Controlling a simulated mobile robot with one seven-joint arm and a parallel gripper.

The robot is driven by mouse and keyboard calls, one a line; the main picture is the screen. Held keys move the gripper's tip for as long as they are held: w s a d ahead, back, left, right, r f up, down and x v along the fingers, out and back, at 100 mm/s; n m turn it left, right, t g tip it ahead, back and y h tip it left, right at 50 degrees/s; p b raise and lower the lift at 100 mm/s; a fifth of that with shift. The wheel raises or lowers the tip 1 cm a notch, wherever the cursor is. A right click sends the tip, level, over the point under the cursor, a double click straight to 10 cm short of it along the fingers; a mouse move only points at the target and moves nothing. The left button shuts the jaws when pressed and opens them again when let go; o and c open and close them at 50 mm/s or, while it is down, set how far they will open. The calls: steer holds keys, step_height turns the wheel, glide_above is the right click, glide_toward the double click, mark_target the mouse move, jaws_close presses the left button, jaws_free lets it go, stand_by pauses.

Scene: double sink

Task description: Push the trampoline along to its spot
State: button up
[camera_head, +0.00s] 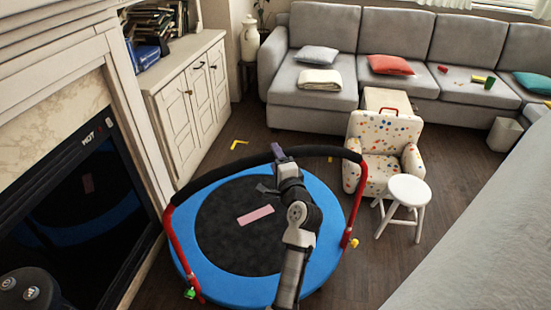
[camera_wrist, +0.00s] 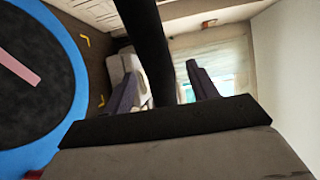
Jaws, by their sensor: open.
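The trampoline (camera_head: 323,255) has a blue rim, a black bed with a pink strip on it, and red posts carrying a black padded handlebar (camera_head: 335,152). It stands on the floor in front of the fireplace. My arm reaches over the bed, and my gripper (camera_head: 278,154) is at the middle of the handlebar. In the wrist view my gripper (camera_wrist: 160,75) is open, with the black handlebar (camera_wrist: 145,35) passing between its two fingers. I cannot tell whether either finger touches it. Yellow corner marks (camera_head: 239,143) lie on the floor beyond the trampoline; they also show in the wrist view (camera_wrist: 102,101).
A white cabinet (camera_head: 188,110) stands along the left wall, beside the fireplace screen (camera_head: 85,200). A dotted armchair (camera_head: 380,145) and white stool (camera_head: 408,192) are close on the right. A grey sofa (camera_head: 310,100) lies at the back. Floor between trampoline and sofa is mostly clear.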

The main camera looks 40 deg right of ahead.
steer(key=shift+x, duration=1)
steer(key=shift+c, duration=0.2)
jaws_close()
